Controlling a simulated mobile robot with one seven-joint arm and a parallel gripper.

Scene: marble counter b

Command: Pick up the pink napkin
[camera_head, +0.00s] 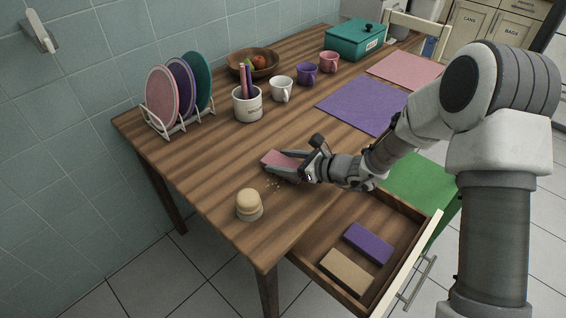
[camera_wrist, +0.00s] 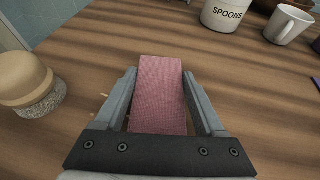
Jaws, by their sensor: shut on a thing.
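The pink napkin (camera_head: 281,160) is a folded, flat block at the near middle of the wooden table. In the wrist view the napkin (camera_wrist: 161,95) lies lengthwise between the two fingers. My gripper (camera_head: 284,168) is shut on it, with a finger along each long side. The napkin's far end sticks out past the fingertips. I cannot tell whether the napkin touches the table or is slightly above it.
A round sponge-topped item (camera_head: 249,204) stands near the front edge, left of my gripper, with crumbs beside it. An open drawer (camera_head: 317,262) holds a purple block (camera_head: 368,243) and a tan block (camera_head: 346,271). A spoons crock (camera_head: 247,104), mugs (camera_head: 281,89) and plate rack (camera_head: 178,127) stand behind.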

